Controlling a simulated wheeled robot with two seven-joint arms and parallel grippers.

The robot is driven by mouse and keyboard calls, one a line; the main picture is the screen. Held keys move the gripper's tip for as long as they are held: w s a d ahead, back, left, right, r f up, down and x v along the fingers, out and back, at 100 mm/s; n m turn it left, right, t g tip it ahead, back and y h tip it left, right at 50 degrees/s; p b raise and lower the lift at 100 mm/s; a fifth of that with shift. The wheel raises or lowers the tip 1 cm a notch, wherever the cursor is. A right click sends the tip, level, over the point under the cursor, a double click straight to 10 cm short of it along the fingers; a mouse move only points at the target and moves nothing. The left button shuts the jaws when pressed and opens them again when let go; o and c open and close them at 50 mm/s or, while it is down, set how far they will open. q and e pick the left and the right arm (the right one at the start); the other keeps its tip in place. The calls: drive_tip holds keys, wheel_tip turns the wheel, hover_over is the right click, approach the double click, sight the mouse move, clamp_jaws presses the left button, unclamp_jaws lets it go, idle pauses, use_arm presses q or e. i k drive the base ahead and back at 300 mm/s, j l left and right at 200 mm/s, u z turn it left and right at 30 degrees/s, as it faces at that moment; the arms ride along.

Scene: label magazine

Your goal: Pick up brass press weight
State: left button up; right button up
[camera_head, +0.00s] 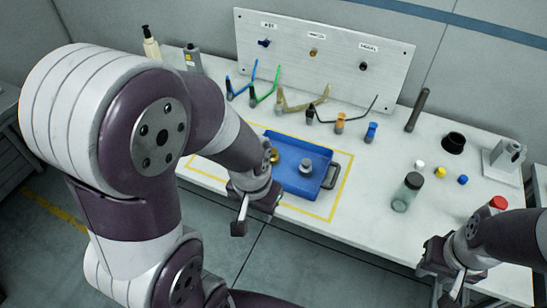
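A blue tray (297,189) with a dark handle at its right end sits on the white table inside a yellow outline. A small brass weight (274,155) is at the tray's left side, partly hidden by my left arm. A grey metal weight (306,166) stands in the tray to its right. My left gripper (240,222) points down in front of the table's front edge, nearer to me than the tray and clear of both weights. My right gripper (457,288) is low at the bottom right, far from the tray. The fingers of both grippers are too small to read.
An upright panel (335,50) with several labelled pegs stands at the back. Several coloured tools (262,88) stand before it. A dark glass jar (407,192), small coloured caps (440,171) and a black cup (453,143) are right of the tray.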

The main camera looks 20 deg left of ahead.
sight(275, 162)
drive_tip(key=j+z, duration=0.1)
drive_tip(key=z, duration=0.3)
drive_tip(key=j+z, duration=0.15)
drive_tip(key=z, duration=0.25)
drive_tip(key=j+z, duration=0.15)
drive_tip(key=j, duration=0.4)
drive_tip(key=j+z, duration=0.2)
drive_tip(key=j, duration=0.35)
drive_tip(key=k+j+z, duration=0.15)
drive_tip(key=j, duration=0.4)
drive_tip(key=j+z, duration=0.15)
drive_tip(key=j, duration=0.4)
drive_tip(key=k+j+z, duration=0.2)
drive_tip(key=j, duration=0.3)
drive_tip(key=k+j, duration=0.1)
drive_tip(key=j, duration=0.4)
